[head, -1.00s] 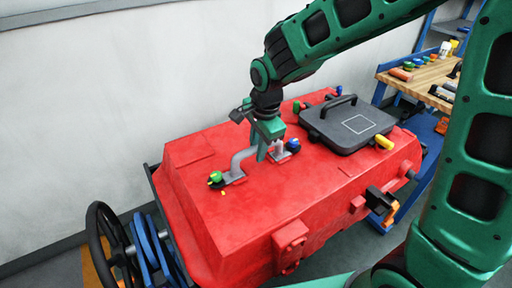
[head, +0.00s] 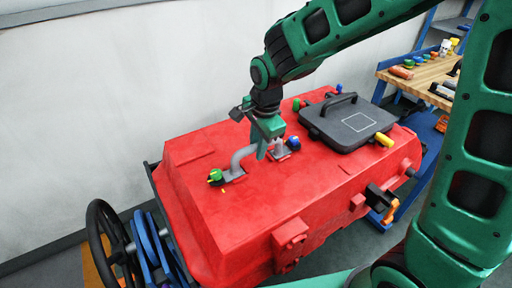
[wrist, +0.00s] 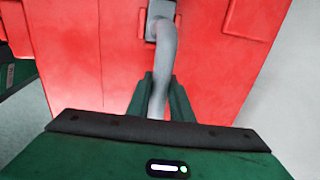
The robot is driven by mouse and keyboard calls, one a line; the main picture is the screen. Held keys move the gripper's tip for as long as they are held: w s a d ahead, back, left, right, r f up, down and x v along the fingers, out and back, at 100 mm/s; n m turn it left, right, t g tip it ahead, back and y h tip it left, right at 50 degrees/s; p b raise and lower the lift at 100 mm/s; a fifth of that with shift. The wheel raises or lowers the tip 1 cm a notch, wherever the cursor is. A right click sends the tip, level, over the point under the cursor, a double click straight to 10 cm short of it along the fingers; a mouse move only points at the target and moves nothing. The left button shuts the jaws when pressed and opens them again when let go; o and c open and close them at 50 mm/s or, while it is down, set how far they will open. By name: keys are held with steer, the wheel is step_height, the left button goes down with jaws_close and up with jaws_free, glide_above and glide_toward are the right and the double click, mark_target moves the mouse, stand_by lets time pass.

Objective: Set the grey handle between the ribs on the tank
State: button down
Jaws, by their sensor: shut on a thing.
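The grey handle (head: 242,155) is a bent bar on top of the red tank (head: 240,205). My gripper (head: 262,154) comes down from above and is shut on the bar. In the wrist view, the bar (wrist: 164,55) runs between my green fingers (wrist: 161,95) from a grey end piece at the top. Grey end pieces show near the tank top at both ends of the handle. A green knob (head: 215,175) is by its left end and a blue knob (head: 293,142) by its right end. My fingers partly hide the bar, and I cannot make out the ribs clearly.
A dark lid (head: 350,122) with a handle lies on the tank's right part, beside a yellow knob (head: 384,140). A black handwheel (head: 103,240) stands at the left. A wooden workbench (head: 425,75) is at the back right. The tank top's front left is clear.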

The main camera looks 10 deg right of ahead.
steer(key=shift+r, duration=0.1)
steer(key=c, duration=1)
jaws_free()
steer(key=shift+s+d+r, duration=0.1)
steer(key=shift+s+r, duration=0.1)
steer(key=shift+r, duration=0.9)
steer(key=shift+s+d+r, duration=0.1)
steer(key=shift+s+r, duration=0.05)
steer(key=shift+r, duration=0.95)
steer(key=shift+r, duration=0.1)
steer(key=shift+r, duration=2.4)
